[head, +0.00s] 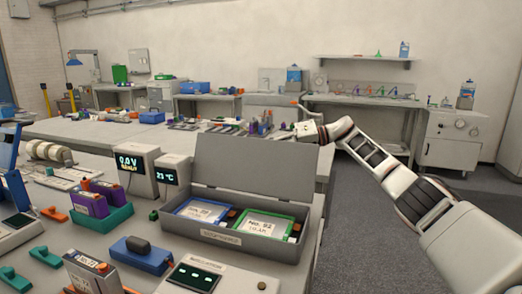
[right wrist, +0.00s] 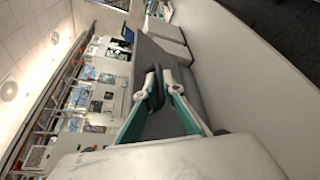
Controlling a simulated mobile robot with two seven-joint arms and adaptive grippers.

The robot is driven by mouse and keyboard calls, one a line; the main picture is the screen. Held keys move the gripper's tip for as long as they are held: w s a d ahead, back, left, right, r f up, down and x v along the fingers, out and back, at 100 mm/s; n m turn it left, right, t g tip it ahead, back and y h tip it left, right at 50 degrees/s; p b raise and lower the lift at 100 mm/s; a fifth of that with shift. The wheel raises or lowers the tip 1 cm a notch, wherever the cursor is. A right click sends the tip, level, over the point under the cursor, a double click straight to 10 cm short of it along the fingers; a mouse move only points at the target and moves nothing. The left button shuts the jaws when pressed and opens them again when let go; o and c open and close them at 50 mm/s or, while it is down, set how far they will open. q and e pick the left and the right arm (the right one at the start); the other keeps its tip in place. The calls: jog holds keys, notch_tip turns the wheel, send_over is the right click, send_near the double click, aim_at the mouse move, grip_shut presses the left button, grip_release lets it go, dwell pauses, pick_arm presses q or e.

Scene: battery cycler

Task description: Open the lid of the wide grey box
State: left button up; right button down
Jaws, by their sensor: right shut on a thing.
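The wide grey box (head: 275,248) stands near the front edge of the bench in the head view. Its lid (head: 255,168) is raised at the back, close to upright, so the box is open. Inside lie a blue-framed pack (head: 203,210) and a green-framed pack (head: 262,225). My right gripper (head: 303,130) is at the top right corner of the lid. In the right wrist view its teal-sided fingers (right wrist: 157,88) are shut on the dark grey lid (right wrist: 150,55) at its edge. My left gripper is not in view.
Two meters with displays (head: 138,172) stand just left of the box. A purple pack in a green tray (head: 100,217) and a blue device (head: 142,254) sit further left. A display panel (head: 195,276) is in front. Floor (head: 365,235) is clear right of the bench.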

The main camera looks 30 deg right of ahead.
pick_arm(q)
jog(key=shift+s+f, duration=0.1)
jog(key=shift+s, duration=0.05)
pick_arm(e)
jog(key=shift+a+f, duration=0.1)
jog(key=c, duration=2.4)
grip_release()
jog(key=shift+c, duration=0.2)
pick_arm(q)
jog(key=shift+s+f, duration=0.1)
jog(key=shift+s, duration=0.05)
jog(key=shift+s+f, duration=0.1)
pick_arm(e)
jog(key=v, duration=1.2)
